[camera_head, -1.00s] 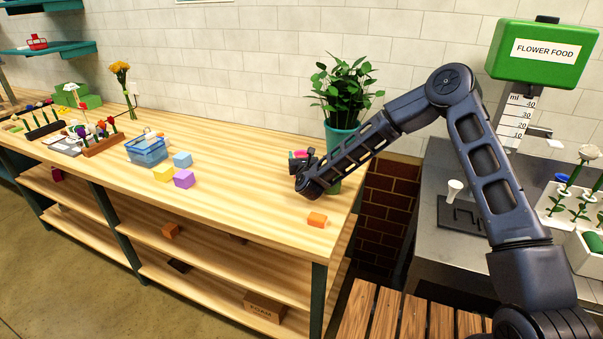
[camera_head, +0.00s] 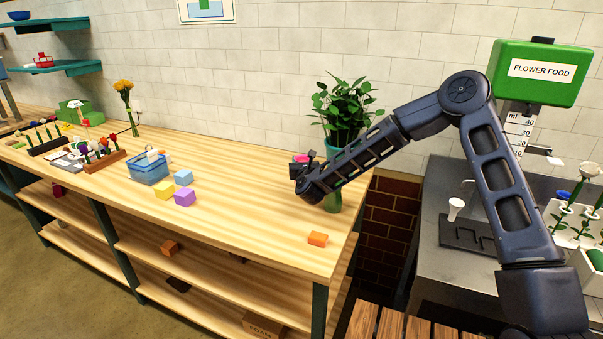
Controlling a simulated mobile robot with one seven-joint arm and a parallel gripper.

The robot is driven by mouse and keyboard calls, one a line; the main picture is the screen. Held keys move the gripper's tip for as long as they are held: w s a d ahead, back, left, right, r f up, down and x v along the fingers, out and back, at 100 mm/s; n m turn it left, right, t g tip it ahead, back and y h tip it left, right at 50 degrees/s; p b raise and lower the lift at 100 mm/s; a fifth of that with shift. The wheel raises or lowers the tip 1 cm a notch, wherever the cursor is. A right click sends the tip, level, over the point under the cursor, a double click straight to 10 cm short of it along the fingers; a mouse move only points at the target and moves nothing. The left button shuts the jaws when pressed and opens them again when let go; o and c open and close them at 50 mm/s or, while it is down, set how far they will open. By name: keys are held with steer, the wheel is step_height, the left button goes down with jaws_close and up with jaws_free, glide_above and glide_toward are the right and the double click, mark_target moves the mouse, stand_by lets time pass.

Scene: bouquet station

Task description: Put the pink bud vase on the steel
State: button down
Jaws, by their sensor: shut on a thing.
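The pink bud vase (camera_head: 301,157) shows only as a small pink patch at my gripper, above the right part of the wooden counter (camera_head: 265,225). My gripper (camera_head: 303,166) is shut on it; the fingers and my wrist hide most of the vase. I cannot tell its tilt clearly. The steel (camera_head: 436,275) is the grey worktop at the right, apart from the wooden counter. My arm crosses in front of part of it.
On the steel are a dark mat (camera_head: 470,237), a white funnel-like cup (camera_head: 455,208) and the green flower food dispenser (camera_head: 541,72). A brick-backed gap separates the worktops.

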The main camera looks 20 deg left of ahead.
step_height(320, 180, up, 14)
steer(key=w+d+n+g+y, duration=0.1)
steer(key=d+y, duration=0.1)
steer(key=d, duration=1.1)
steer(key=shift+w+d+f+n+g, duration=0.2)
steer(key=shift+f+n+g, duration=0.1)
steer(key=shift+n, duration=0.1)
steer(key=shift+a, duration=0.1)
steer(key=s+a+m+t+h, duration=0.1)
steer(key=a+h, duration=0.1)
steer(key=a, duration=1.1)
steer(key=shift+s+r+m+t, duration=0.2)
steer(key=shift+r+m+t, duration=0.1)
steer(key=shift+r+m, duration=0.1)
steer(key=shift+a, duration=0.1)
